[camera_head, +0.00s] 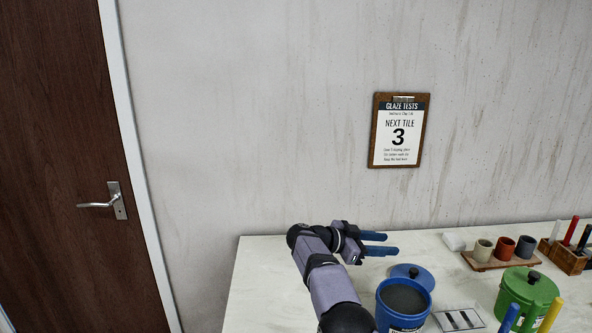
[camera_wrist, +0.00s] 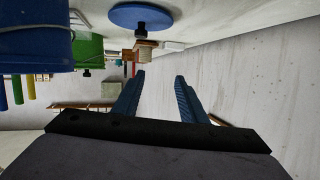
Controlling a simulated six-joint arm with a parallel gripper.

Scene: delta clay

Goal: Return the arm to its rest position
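My gripper (camera_head: 383,243) is above the white table, pointing right, with its two blue fingers apart and nothing between them. In the wrist view my gripper (camera_wrist: 159,85) also shows its fingers spread with an empty gap. My arm reaches up from the bottom of the head view and bends to the right at the wrist. The gripper is apart from the things on the table, behind and to the left of the blue tub (camera_head: 402,312).
A blue lid (camera_head: 405,271) lies behind the open blue tub, which holds dark material. A green lidded pot (camera_head: 527,292), a board with three small cups (camera_head: 485,262) and a wooden pen holder (camera_head: 566,257) stand right. The table's left side (camera_head: 262,280) is clear.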

